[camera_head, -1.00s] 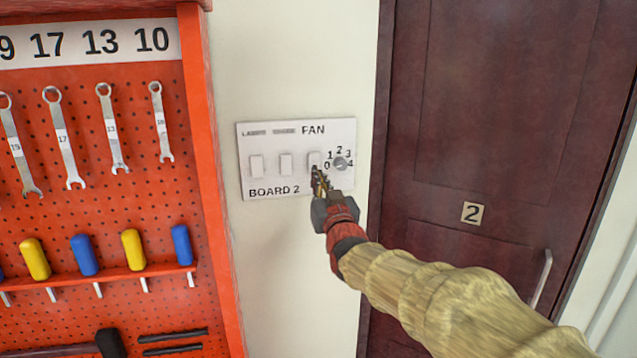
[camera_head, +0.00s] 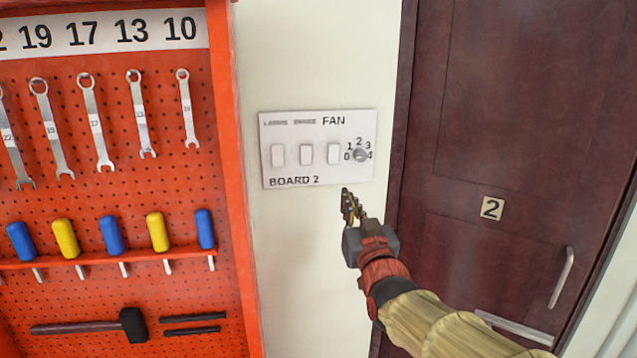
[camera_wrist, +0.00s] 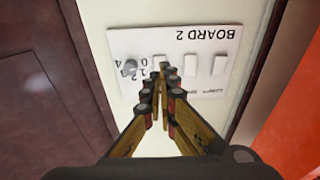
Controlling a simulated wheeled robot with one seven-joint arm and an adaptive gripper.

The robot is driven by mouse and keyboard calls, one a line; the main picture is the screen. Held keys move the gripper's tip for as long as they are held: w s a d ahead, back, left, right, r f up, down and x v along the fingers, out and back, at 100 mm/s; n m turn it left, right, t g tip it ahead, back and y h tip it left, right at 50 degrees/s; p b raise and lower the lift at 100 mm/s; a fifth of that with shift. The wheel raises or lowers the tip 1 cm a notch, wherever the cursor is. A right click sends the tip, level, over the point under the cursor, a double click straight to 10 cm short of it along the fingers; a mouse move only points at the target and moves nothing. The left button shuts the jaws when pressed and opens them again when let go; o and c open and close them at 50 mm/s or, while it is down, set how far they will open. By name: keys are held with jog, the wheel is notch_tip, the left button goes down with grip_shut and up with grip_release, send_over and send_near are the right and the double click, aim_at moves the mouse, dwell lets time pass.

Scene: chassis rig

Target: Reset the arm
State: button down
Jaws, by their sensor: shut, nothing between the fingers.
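My gripper (camera_head: 347,197) is shut and empty. In the head view its tip is just below the lower edge of the white switch board (camera_head: 290,184), apart from the rocker switches as far as I can tell. My arm (camera_head: 425,315) reaches in from the lower right. The board is labelled BOARD 2 and FAN, and has three white rocker switches and a round grey knob (camera_head: 360,154) marked 0 to 4. In the wrist view the board (camera_wrist: 205,42) appears upside down, and the closed fingers (camera_wrist: 162,72) overlap its middle. The knob (camera_wrist: 131,68) shows left of them.
An orange pegboard (camera_head: 110,195) with wrenches, coloured-handled tools and a hammer (camera_head: 132,325) stands at left. A dark red door (camera_head: 500,130) marked 2, with a metal handle (camera_head: 562,277), is at right. Bare wall (camera_head: 300,270) lies below the board.

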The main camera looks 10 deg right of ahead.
jog(key=s+f+g, duration=0.4)
jog(key=s+f, duration=0.1)
jog(key=f, duration=0.4)
jog(key=s+f+g, duration=0.5)
jog(key=f, duration=0.5)
jog(key=s+f+g, duration=0.2)
jog(key=s+g, duration=0.3)
jog(key=s, duration=1.8)
jog(key=shift+d+f, duration=0.4)
jog(key=shift+s, duration=0.1)
